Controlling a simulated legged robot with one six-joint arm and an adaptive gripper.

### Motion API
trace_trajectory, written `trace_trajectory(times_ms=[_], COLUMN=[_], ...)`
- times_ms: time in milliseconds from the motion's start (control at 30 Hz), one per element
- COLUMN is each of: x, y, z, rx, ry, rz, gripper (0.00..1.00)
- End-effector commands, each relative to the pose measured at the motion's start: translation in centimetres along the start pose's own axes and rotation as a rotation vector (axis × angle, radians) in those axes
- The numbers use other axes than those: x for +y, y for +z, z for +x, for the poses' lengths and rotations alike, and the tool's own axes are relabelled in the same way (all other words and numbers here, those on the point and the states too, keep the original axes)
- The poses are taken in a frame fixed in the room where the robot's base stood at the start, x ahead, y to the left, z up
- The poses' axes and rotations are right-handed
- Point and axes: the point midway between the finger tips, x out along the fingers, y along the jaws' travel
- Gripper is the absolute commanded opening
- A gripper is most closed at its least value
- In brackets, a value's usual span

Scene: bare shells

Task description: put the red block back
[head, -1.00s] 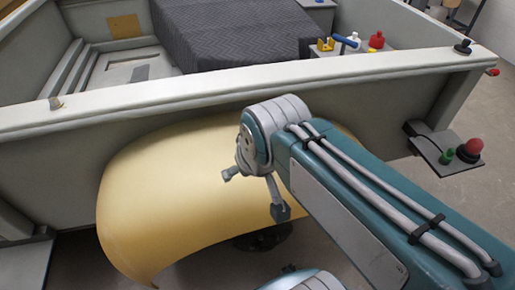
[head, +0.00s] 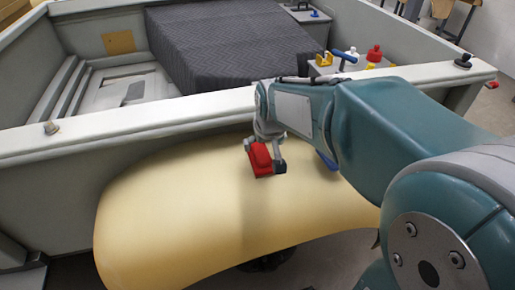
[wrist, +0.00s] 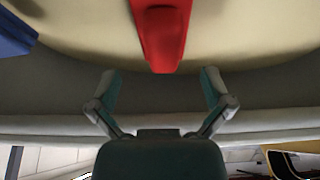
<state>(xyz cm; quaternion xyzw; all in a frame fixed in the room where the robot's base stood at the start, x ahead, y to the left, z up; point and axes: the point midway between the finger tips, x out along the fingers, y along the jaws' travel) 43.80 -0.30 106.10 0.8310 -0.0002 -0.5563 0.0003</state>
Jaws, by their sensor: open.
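The red block (head: 260,156) rests on the pale yellow curved surface (head: 190,215), just outside the grey wall. My gripper (head: 265,162) is over the block in the head view, with its fingers near the block's ends. In the wrist view the red block (wrist: 162,38) lies ahead of my gripper (wrist: 160,75), lined up with the gap between the fingers. The fingers are open, and nothing shows in the gap. The far end of the block is cut off by the frame.
A blue piece (head: 326,160) lies to the right on the yellow surface, partly behind my arm; it also shows in the wrist view (wrist: 14,35). The grey wall (head: 150,112) runs behind. Small coloured items, including a red one (head: 374,53), stand beyond the wall.

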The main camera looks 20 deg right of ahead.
Motion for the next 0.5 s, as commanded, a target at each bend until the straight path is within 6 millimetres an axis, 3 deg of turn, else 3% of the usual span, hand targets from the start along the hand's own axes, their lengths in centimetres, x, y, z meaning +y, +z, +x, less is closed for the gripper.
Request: trace_trajectory(times_ms=[500], x=[-0.4], y=[-0.2], z=[5.8], rx=[-0.001], ry=[0.000], rz=[0.000], gripper=[1.00])
